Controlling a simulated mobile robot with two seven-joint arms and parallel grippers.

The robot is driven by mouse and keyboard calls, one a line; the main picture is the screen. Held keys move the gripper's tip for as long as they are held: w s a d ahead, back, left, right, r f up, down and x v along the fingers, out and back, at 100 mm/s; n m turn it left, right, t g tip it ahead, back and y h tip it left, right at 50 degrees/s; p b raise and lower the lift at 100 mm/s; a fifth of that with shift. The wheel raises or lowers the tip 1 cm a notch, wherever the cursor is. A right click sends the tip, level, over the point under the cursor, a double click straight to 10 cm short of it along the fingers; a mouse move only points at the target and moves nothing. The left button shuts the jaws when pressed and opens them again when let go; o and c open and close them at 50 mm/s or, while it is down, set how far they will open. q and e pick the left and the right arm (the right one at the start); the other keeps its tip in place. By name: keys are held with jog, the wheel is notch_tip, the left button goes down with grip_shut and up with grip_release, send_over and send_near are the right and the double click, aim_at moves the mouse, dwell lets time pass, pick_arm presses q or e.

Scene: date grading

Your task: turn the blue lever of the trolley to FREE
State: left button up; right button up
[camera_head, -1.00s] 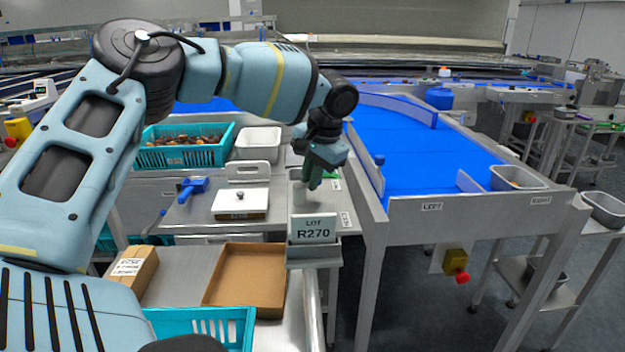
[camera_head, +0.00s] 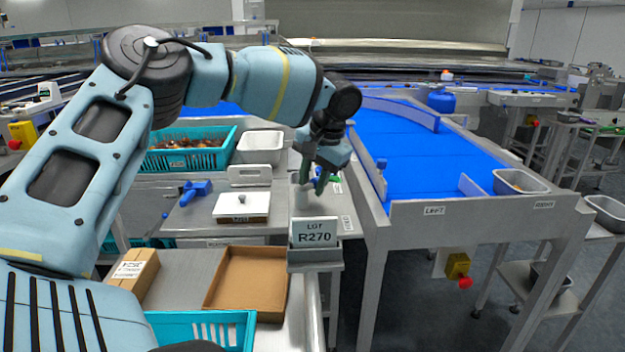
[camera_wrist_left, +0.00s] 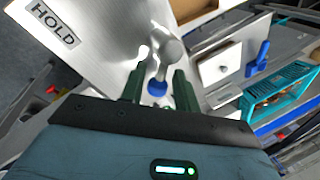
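My left gripper (camera_head: 318,188) points down over the steel trolley top (camera_head: 335,222), behind the LOT R270 card. In the left wrist view its two green fingers (camera_wrist_left: 158,88) stand apart, with a blue knob (camera_wrist_left: 157,90) between their tips. I see a gap on each side of the knob, so the gripper looks open. A grey rounded lever part (camera_wrist_left: 169,50) lies just beyond the knob. A HOLD label (camera_wrist_left: 54,24) is on the plate at the upper left. I cannot see a FREE label. In the head view the gripper hides the blue knob. My right gripper is not in view.
The LOT R270 card (camera_head: 315,233) stands close in front of the gripper. To its left are a white lidded box (camera_head: 241,214) and a blue tool (camera_head: 196,191). A blue conveyor (camera_head: 425,160) with a raised frame stands close on the right. A cardboard tray (camera_head: 230,304) lies nearer.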

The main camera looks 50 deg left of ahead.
aim_at(321, 204)
pick_arm(q)
jog(key=shift+r, duration=0.1)
jog(key=v, duration=0.7)
jog(key=shift+r, duration=0.3)
jog(key=shift+d, duration=0.1)
dwell(0.3)
